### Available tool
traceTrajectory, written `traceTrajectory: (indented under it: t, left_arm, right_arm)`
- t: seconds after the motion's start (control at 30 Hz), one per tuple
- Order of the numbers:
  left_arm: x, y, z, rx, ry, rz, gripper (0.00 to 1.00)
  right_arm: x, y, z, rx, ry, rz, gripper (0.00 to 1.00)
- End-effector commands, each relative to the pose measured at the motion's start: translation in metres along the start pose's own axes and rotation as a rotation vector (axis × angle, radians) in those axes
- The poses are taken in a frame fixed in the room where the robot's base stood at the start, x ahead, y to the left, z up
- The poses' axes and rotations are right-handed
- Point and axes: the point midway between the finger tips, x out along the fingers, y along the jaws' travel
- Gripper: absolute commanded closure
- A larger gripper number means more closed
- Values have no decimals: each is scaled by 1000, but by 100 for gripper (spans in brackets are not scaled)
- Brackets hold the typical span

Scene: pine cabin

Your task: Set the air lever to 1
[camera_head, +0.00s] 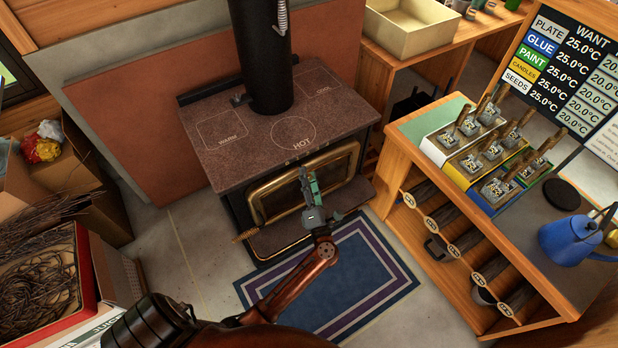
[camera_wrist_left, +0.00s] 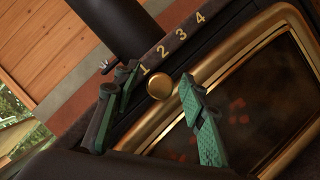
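The black stove (camera_head: 224,142) has a brass-framed glass door (camera_head: 262,200). In the left wrist view, a round brass knob (camera_wrist_left: 159,86), apparently the air lever's, shows beside a scale strip (camera_wrist_left: 172,43) marked 1 to 4. It appears nearest the 1; its exact setting is hard to tell at this angle. My left gripper (camera_head: 309,192) is in front of the stove door in the head view. In the left wrist view, its green-padded fingers (camera_wrist_left: 163,103) are apart, with the knob showing between them and visible gaps on both sides. The lever is not discernible in the head view.
A stovepipe (camera_head: 263,60) rises from the stove top. A striped rug (camera_head: 350,285) lies in front. A wooden workbench (camera_head: 400,160) with tools and a blue kettle (camera_head: 570,240) stands right. Boxes, including one of twigs (camera_head: 85,265), stand left.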

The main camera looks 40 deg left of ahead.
Motion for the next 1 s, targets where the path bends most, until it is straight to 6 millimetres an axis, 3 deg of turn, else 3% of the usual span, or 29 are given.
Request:
traceTrajectory:
  t: [0.5, 1.0]
  left_arm:
    - [-69, -1, -1, 0, 1, -3, 61]
    - [-75, 0, 0, 0, 0, -1, 61]
  right_arm:
    - [0, 0, 0, -1, -1, 0, 60]
    - [0, 0, 0, -1, -2, 0, 60]
